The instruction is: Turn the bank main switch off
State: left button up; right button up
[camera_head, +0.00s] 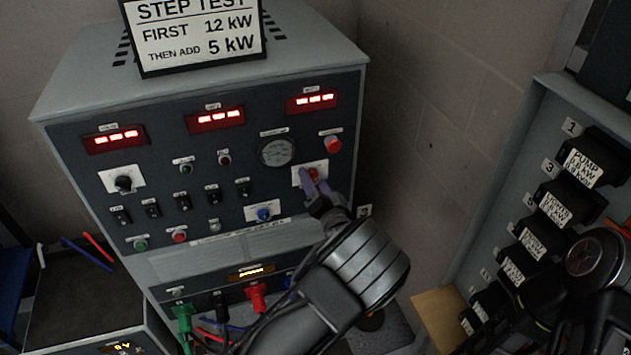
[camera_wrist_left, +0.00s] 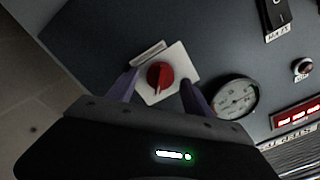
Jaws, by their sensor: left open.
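A red rotary knob on a white square plate sits at the right side of the grey panel; it appears to be the bank main switch (camera_head: 313,174). Its label is too small to read. In the left wrist view the switch (camera_wrist_left: 160,76) lies between the two purple fingers, its pointer slanting down to the left in that picture. My left gripper (camera_head: 316,184) is open in front of it, one finger on each side, and partly hides it in the head view. I cannot tell whether the fingers touch the knob. My right gripper does not show.
A round gauge (camera_head: 278,151) and a red button (camera_head: 333,145) are close to the switch. A blue knob (camera_head: 264,214) sits lower left. Red displays (camera_head: 312,101) are lit above. Cables hang from plugs below (camera_head: 256,297). A rack of labelled black boxes (camera_head: 565,205) stands at right.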

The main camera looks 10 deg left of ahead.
pick_arm(q)
jog(key=shift+c, duration=0.5)
grip_shut()
jog(key=shift+s+a+n+b, duration=0.1)
jog(key=shift+n+b, duration=4.45)
jog(key=shift+b, duration=1.2)
jog(key=shift+s+a+n+b, duration=0.1)
jog(key=shift+n+b, duration=4.45)
jog(key=shift+b, duration=1.15)
